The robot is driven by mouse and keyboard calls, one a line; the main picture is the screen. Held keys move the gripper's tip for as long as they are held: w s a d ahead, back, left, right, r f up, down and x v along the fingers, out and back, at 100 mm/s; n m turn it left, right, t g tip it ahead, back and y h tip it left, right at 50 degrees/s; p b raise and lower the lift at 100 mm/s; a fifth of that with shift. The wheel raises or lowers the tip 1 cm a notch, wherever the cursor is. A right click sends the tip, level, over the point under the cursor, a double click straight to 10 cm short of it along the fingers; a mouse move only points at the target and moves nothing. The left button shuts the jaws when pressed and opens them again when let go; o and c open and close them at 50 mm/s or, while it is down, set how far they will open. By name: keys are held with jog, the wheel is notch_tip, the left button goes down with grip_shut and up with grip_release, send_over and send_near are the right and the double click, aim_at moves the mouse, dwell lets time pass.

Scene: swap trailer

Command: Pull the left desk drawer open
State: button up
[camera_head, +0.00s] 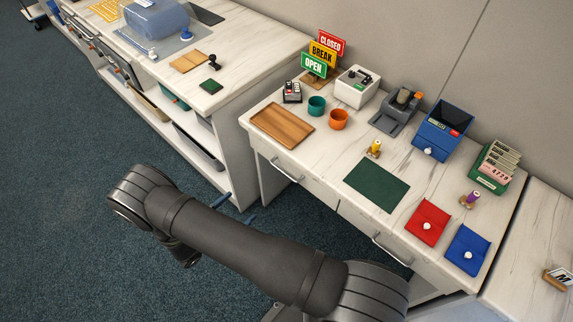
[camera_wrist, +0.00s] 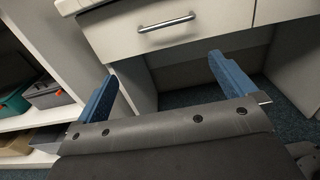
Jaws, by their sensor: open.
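The left desk drawer (camera_head: 291,172) is the left of two drawer fronts under the desk top. It looks shut, with its front about in line with the desk. Its silver bar handle (camera_head: 286,168) also shows in the wrist view (camera_wrist: 166,24), lying level across the white front near the top. My gripper (camera_head: 238,207) is open and empty, with blue fingers. In the wrist view the gripper (camera_wrist: 160,80) points toward the drawer, and the handle lies ahead, between the lines of the two fingers. The fingers do not appear to touch the handle.
The right drawer's handle (camera_head: 392,249) is behind my arm's side of the desk. A white shelf unit (camera_head: 170,120) with bins stands close on the left. The desk top holds a wooden tray (camera_head: 282,126), cups, a green mat (camera_head: 377,186) and red and blue pouches. Open carpet lies left.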

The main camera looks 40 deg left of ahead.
jog(key=shift+s, duration=0.8)
